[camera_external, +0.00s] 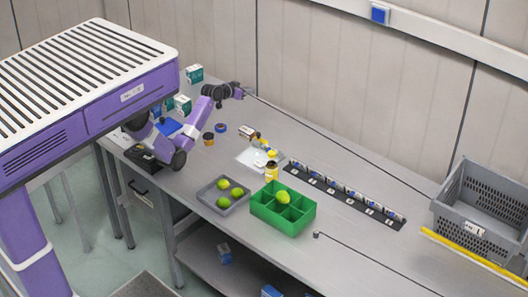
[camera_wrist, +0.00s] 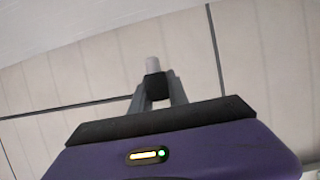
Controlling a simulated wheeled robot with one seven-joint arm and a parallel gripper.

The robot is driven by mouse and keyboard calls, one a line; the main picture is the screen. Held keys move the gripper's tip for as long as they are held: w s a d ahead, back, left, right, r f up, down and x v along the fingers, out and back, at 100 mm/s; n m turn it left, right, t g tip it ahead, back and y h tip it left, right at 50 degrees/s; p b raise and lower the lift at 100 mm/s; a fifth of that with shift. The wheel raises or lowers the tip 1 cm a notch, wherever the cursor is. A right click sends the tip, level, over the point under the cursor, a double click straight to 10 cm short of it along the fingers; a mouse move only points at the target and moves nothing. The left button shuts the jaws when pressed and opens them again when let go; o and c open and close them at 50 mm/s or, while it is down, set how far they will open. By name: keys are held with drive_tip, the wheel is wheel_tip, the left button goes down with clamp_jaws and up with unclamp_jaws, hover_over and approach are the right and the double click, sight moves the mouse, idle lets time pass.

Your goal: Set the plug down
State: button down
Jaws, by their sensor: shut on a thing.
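My gripper (camera_wrist: 155,92) is shut on the plug (camera_wrist: 153,66), a small piece with a black block between the fingertips and a light grey cylinder beyond them. In the external view my gripper (camera_external: 241,92) is at the end of the purple arm, raised near the back wall. It points to the right, roughly level. The plug is too small to make out clearly there. The wrist view shows only wall panels behind the plug, with no table surface under it.
A green divided box (camera_external: 283,223) and a grey tray (camera_external: 222,208) with green fruit stand near the front edge. A black strip (camera_external: 343,195) with several cylinders lies to the right. A grey crate (camera_external: 482,237) is at far right. Bare table lies between.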

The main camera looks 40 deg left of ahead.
drive_tip(key=s+a+r+n+y+p, duration=0.1)
drive_tip(key=s+a+n+y+p, duration=0.35)
drive_tip(key=a, duration=1.05)
drive_tip(key=m+h+b, duration=0.1)
drive_tip(key=m+h, duration=0.1)
hover_over(210, 120)
wheel_tip(210, 120, down, 13)
drive_tip(key=shift+w+f, duration=0.1)
drive_tip(key=shift+f, duration=2.15)
drive_tip(key=shift+f+b, duration=0.2)
drive_tip(key=shift+b, duration=0.15)
drive_tip(key=c, duration=1.3)
unclamp_jaws()
drive_tip(key=shift+r, duration=0.2)
